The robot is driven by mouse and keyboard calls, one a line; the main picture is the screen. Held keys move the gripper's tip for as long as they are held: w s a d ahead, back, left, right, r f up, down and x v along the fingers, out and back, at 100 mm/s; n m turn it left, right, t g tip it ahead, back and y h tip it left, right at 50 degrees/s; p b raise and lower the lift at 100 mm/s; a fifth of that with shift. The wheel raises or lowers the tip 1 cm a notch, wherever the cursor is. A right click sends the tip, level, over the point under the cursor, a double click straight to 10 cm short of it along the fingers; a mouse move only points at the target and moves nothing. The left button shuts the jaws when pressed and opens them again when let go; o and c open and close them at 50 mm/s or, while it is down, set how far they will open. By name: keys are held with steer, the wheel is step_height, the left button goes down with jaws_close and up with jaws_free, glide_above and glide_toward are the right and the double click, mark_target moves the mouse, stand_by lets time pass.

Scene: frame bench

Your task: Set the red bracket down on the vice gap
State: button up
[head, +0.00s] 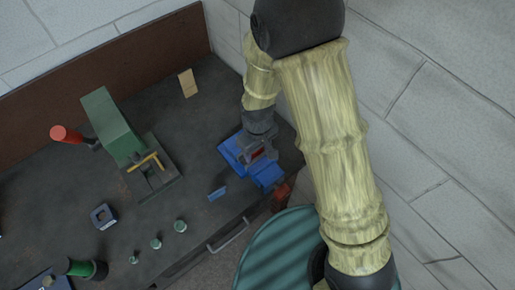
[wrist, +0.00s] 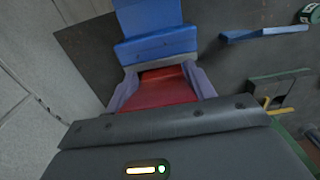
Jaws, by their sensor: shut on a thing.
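The red bracket (wrist: 165,90) is between the two fingers of my gripper (wrist: 163,88), which is shut on it. In the head view the gripper (head: 258,152) is over the blue vice (head: 268,176), and only a little red of the bracket shows between the fingers. In the wrist view the vice (wrist: 155,45) lies just beyond the bracket, with a grey jaw edge nearest it. The vice gap is hidden by the bracket and gripper. I cannot tell whether the bracket touches the vice.
A green press (head: 112,122) with a red knob stands left of the vice. A small blue bar (head: 217,193) lies close by. A tan block (head: 188,83), a dark square ring (head: 103,216) and several green pieces (head: 180,226) sit elsewhere on the dark bench. A wall is at right.

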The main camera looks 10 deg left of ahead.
steer(key=shift+f, duration=0.15)
steer(key=o, duration=1.5)
step_height(320, 180, up, 17)
steer(key=b, duration=0.3)
steer(key=shift+r, duration=0.2)
steer(key=d+f+m+t, duration=0.1)
steer(key=d+f+m, duration=0.1)
steer(key=d, duration=0.5)
steer(key=s+d+f+m, duration=0.1)
steer(key=d+m, duration=0.3)
steer(key=d, duration=0.4)
steer(key=s+d+f+m+t, duration=0.1)
steer(key=d+f+m, duration=0.1)
steer(key=d, duration=0.5)
steer(key=shift+d+f+m+t+b, duration=0.2)
steer(key=shift+f+m+t+b, duration=0.1)
steer(key=shift+m, duration=0.5)
